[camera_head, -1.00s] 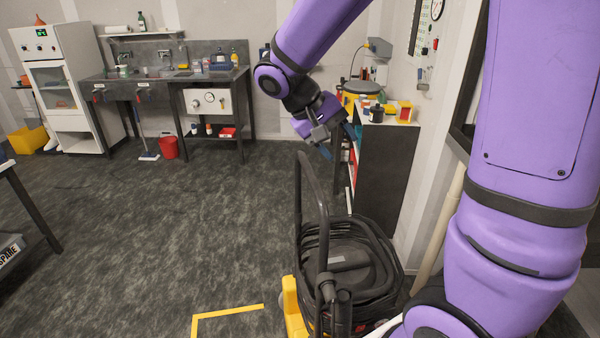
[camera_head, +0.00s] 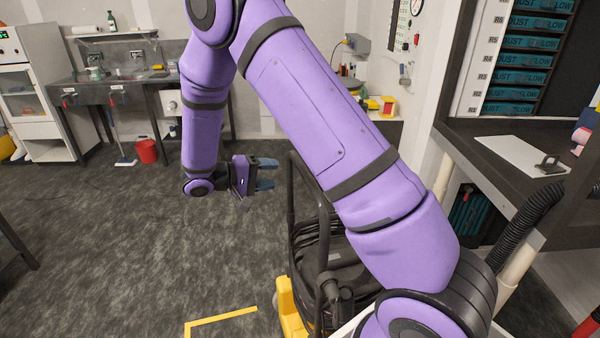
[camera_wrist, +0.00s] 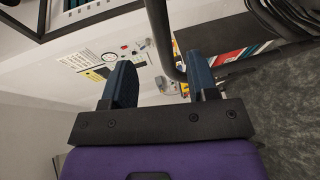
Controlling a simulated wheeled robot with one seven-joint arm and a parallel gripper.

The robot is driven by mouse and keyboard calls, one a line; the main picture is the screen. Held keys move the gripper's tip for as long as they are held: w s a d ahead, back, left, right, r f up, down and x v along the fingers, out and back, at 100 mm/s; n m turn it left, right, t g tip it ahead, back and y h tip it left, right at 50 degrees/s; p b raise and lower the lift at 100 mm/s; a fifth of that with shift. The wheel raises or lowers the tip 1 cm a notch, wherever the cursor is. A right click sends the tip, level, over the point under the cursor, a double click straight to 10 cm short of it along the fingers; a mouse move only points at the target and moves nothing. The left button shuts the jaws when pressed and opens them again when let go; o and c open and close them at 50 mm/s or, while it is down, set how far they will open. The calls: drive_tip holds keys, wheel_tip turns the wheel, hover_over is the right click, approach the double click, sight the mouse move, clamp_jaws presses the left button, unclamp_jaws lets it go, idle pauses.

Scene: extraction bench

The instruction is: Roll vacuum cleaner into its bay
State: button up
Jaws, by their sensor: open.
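The vacuum cleaner (camera_head: 312,258) stands on the floor at the lower middle of the head view. It has a black body wound with black hose, a yellow base part (camera_head: 289,305) and a tall black push handle (camera_head: 291,195). My arm hides its right side. My gripper (camera_head: 268,173) is open and empty, just left of the handle's upper part, with its fingers pointing right towards it. In the wrist view the handle tube (camera_wrist: 160,40) shows between the two blue fingers (camera_wrist: 160,80), seemingly beyond their tips. A yellow floor-tape corner (camera_head: 222,319) lies left of the vacuum.
A workbench (camera_head: 520,172) with a clipboard stands at the right, with a black hose (camera_head: 525,225) beside it. A sink bench (camera_head: 120,84) and a red bucket (camera_head: 147,151) are at the back left. The floor at the left is largely clear.

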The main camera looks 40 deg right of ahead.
sight(300, 172)
drive_tip(key=x, duration=1)
drive_tip(key=shift+d, duration=0.35)
drive_tip(key=shift+c, duration=0.5)
clamp_jaws()
